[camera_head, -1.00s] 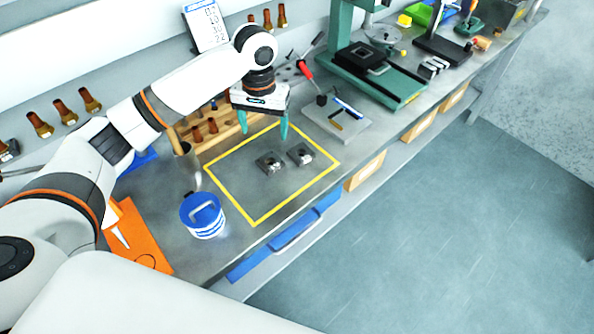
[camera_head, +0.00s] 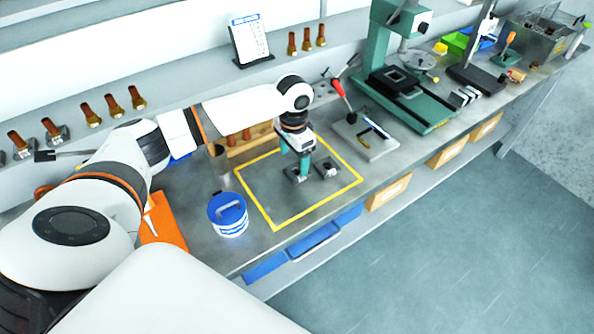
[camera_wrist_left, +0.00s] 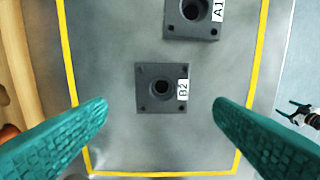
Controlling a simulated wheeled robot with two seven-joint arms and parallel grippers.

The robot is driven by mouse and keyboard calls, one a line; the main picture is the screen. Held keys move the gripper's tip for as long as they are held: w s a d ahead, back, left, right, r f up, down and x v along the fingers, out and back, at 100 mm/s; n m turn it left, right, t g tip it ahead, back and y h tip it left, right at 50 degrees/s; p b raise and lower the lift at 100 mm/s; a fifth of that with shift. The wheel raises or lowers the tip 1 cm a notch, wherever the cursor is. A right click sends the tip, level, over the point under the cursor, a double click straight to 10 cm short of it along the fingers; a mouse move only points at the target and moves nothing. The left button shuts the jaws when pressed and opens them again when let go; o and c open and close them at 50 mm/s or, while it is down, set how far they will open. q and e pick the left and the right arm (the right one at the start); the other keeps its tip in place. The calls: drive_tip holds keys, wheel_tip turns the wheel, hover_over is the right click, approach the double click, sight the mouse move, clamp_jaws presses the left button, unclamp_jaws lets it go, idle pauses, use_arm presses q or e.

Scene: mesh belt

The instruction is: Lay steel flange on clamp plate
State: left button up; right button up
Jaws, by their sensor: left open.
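Two dark grey square flanges lie flat inside the yellow outline on the bench. The one labelled B2 (camera_wrist_left: 162,89) has a round centre hole and small corner holes; in the head view it is the left block (camera_head: 295,175). The other, labelled A1 (camera_wrist_left: 191,18), is the right block (camera_head: 327,168). My left gripper (camera_head: 304,168) points down above B2; its teal fingers (camera_wrist_left: 160,112) are open, wide apart on either side of B2 in the wrist view, not touching it. A grey plate (camera_head: 378,151) with a red-handled clamp (camera_head: 338,87), apparently the clamp plate, lies to the right.
A blue-lidded tub (camera_head: 228,216) stands left of the yellow outline (camera_head: 318,206). A wooden rack (camera_head: 250,146) with brown-handled pieces is behind. A green press (camera_head: 405,100) stands right of the plate. Bare bench surrounds the flanges.

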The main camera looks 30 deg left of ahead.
sight(296, 174)
use_arm(q)
wheel_tip(296, 174, down, 4)
drive_tip(key=shift+w+d+f+p, duration=0.15)
drive_tip(key=shift+f+p, duration=0.1)
drive_tip(key=shift+p, duration=0.25)
drive_tip(key=shift+c, duration=0.2)
drive_tip(key=shift+r, duration=0.1)
drive_tip(key=c, duration=1.4)
